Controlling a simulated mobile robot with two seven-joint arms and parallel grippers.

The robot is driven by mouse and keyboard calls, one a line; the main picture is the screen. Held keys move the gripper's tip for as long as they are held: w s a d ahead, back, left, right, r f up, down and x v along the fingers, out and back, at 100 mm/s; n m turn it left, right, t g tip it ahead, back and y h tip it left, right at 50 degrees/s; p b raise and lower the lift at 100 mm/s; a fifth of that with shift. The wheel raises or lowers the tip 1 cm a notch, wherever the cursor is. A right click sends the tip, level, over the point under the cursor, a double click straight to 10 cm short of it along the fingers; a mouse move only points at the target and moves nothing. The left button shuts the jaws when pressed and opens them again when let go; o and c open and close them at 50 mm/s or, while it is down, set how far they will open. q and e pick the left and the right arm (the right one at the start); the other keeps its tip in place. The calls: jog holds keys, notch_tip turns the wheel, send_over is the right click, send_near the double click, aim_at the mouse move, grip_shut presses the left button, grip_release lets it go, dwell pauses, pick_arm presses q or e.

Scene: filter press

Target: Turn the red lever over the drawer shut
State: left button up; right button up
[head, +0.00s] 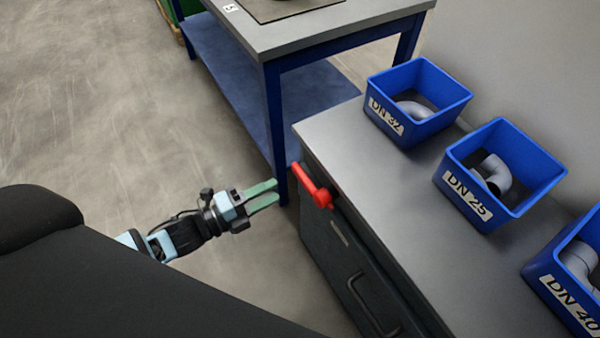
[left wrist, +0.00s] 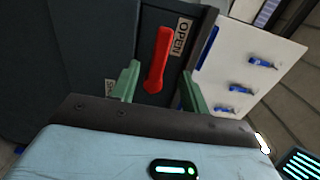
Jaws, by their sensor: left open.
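The red lever (head: 312,187) sits on the front of the dark cabinet, near its left end, just under the grey top and above the drawer (head: 345,262). In the left wrist view the lever (left wrist: 158,60) stands nearly upright, one end beside the OPEN label (left wrist: 182,36). A second label (left wrist: 109,88), partly hidden by a finger, is left of its lower end. My left gripper (head: 277,192) is open, its green fingers pointing at the lever. In the wrist view the lever shows between the fingers; contact is not visible. My right gripper is not in view.
Blue bins DN 32 (head: 388,119), DN 25 (head: 466,203) and DN 40 (head: 566,302) stand on the cabinet top with grey pipe elbows inside. A blue-framed table (head: 272,110) stands behind. The floor (head: 110,120) at left is clear.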

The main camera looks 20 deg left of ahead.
aim_at(299, 179)
pick_arm(q)
jog(key=x, duration=0.7)
jog(key=shift+w+d+b, duration=0.2)
jog(key=shift+d+b, duration=0.05)
jog(key=shift+b, duration=0.1)
grip_shut()
